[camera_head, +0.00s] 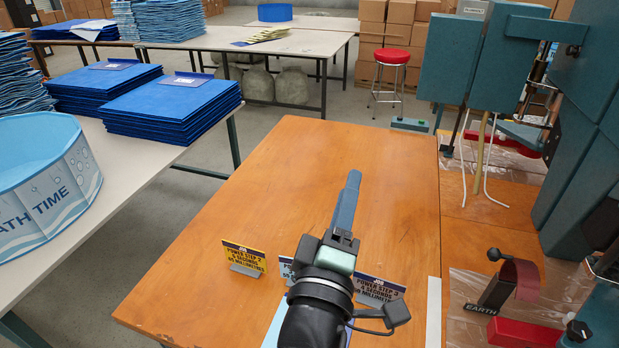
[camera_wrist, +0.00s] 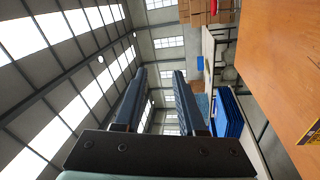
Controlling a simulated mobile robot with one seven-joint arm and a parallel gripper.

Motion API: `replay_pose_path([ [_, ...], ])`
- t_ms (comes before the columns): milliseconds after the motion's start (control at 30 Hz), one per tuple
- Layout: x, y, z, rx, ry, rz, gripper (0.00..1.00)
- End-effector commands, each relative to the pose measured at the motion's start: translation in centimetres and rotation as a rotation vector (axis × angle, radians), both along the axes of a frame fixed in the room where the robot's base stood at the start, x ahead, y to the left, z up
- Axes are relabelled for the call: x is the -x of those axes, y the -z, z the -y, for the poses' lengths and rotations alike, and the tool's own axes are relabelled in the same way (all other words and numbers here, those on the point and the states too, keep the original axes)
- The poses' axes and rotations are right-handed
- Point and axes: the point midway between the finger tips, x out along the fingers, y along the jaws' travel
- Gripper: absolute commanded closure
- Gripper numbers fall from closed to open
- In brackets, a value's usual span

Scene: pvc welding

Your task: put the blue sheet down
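My gripper (camera_head: 350,180) is raised above the orange wooden table (camera_head: 250,190), pointing away from me. In the wrist view its two fingers (camera_wrist: 158,95) stand apart with nothing between them. A flat light-blue piece (camera_head: 277,324) shows at the near part of the orange table, mostly hidden behind my arm; I cannot tell whether it is the blue sheet. Darker blue sheets lie in two stacks, a nearer one (camera_head: 175,110) and a farther one (camera_head: 105,85), on the left white table (camera_head: 140,153). Blue stacks also show in the wrist view (camera_wrist: 228,115).
A yellow sign (camera_head: 243,257) and other signs (camera_head: 378,291) stand on the orange table near my arm. A blue "bath time" tub (camera_head: 45,190) is at the left. A teal machine (camera_head: 500,60) rises at the right. The orange table's far part is clear.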

Motion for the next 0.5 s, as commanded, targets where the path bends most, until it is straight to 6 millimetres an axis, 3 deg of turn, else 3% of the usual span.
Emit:
replay_pose_path([
  [33,0.3,-6.1,-0.3,-0.179,-0.068,0.15,0.6],
  [100,1.7,-12.9,-1.0,-0.422,-0.197,0.321,0.6],
  [200,4.8,-21.1,-2.3,-0.707,-0.415,0.512,0.6],
  [333,9.3,-28.1,-3.8,-0.953,-0.676,0.651,0.6],
  [400,11.1,-30.1,-4.4,-1.028,-0.775,0.683,0.6],
  [500,12.4,-31.5,-4.9,-1.086,-0.855,0.7,0.6],
])
